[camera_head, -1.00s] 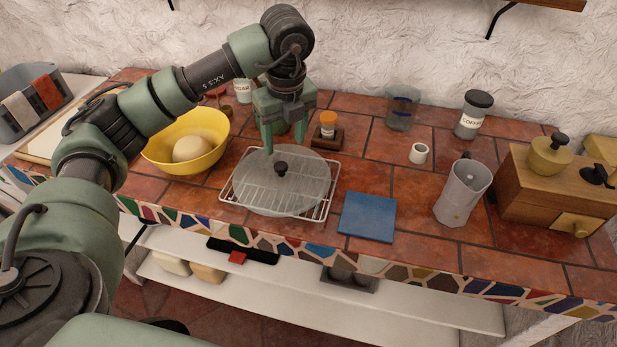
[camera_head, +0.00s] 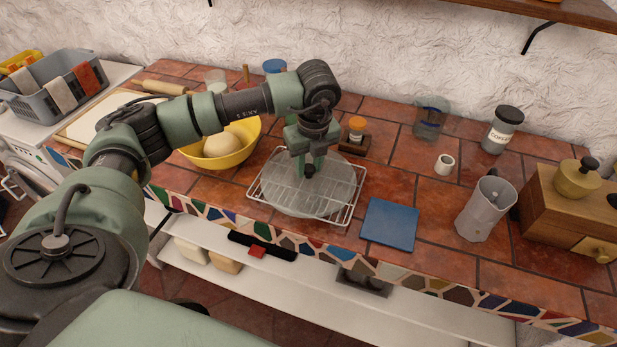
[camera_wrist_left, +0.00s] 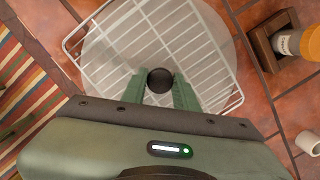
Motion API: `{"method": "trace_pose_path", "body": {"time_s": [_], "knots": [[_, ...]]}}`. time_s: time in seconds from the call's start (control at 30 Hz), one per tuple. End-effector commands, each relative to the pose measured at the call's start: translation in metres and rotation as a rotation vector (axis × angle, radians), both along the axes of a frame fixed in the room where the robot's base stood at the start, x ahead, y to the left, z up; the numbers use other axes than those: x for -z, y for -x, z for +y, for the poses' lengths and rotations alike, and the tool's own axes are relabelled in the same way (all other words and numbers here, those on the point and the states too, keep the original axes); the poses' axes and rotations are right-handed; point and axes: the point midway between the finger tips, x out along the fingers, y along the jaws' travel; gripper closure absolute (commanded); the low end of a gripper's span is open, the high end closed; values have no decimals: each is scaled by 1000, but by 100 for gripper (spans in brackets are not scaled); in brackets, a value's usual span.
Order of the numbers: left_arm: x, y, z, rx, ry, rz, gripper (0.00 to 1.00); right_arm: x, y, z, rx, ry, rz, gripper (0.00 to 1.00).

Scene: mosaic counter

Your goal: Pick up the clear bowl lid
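The clear bowl lid (camera_head: 330,190) is a round see-through disc with a dark knob (camera_head: 309,171) at its middle. It lies on a white wire rack (camera_head: 349,213) on the tiled counter. My left gripper (camera_head: 307,168) points down at the knob. In the left wrist view the knob (camera_wrist_left: 159,80) sits between the tips of the two green fingers (camera_wrist_left: 159,92), which stand apart on either side of it. Whether the fingers touch the knob is not clear. My right gripper is not in view.
A yellow bowl (camera_head: 246,148) with dough (camera_head: 217,145) stands left of the rack. A blue square (camera_head: 389,224) lies to the right. A small spice jar in a wooden holder (camera_head: 354,147) stands behind.

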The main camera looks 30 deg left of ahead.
Motion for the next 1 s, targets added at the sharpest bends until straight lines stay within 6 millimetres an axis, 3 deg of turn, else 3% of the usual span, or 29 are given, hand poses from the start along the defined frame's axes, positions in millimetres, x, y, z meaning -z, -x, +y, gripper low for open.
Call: {"method": "trace_pose_path", "body": {"time_s": [0.03, 0.1, 0.57, 0.77, 1.0], "knots": [[0, 0, 0, 0, 1, -1, 89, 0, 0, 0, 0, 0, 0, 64], [0, 0, 0, 0, 1, -1, 100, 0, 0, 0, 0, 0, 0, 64], [-10, -1, 0, 0, 0, -2, 100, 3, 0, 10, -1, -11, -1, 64], [-42, -2, 0, 0, 2, -8, 100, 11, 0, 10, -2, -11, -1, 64], [-112, -2, -1, 2, 2, -9, 100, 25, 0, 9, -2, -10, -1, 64]]}}
